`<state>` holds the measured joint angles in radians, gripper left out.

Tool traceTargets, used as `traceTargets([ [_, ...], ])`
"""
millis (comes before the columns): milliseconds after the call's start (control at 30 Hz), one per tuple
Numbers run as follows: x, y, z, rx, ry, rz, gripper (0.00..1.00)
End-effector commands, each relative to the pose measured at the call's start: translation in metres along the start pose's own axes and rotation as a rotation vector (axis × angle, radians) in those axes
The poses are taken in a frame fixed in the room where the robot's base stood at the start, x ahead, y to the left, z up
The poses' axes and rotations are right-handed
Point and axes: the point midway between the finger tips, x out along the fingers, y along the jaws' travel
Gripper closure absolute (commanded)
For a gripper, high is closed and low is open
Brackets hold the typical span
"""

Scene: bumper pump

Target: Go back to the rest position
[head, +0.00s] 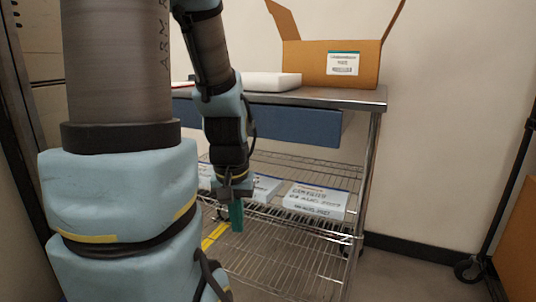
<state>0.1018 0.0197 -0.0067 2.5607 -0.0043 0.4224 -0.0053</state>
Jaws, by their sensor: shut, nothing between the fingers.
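My gripper (236,217) hangs pointing down at the lower end of my arm, near the middle of the head view. Its teal fingers look closed together, with nothing seen between them. It appears in front of the wire shelf (290,268) of a metal cart or table; I cannot tell the exact gap. The thick base part of my arm fills the left of the view and hides what lies behind it.
An open cardboard box (300,62) and a white slab (273,81) stand on the metal tabletop (340,97). A blue drawer (300,124) is below. Labelled white packages (317,200) lie on the wire shelving. Floor at the right is clear beside a wheeled rack (470,268).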

Motion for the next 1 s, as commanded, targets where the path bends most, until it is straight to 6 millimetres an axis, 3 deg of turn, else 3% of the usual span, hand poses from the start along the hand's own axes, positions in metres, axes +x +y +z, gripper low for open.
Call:
traceTargets([
  [33,-0.029,0.0,-0.004,0.0,0.0,0.0,1.0],
  [100,-0.052,0.0,-0.007,0.0,0.0,0.0,1.0],
  [700,-0.233,0.001,-0.033,0.0,0.0,0.0,1.0],
  [900,-0.281,0.001,-0.04,0.0,0.0,0.0,1.0],
  [1000,-0.295,0.001,-0.042,0.0,0.0,0.0,1.0],
])
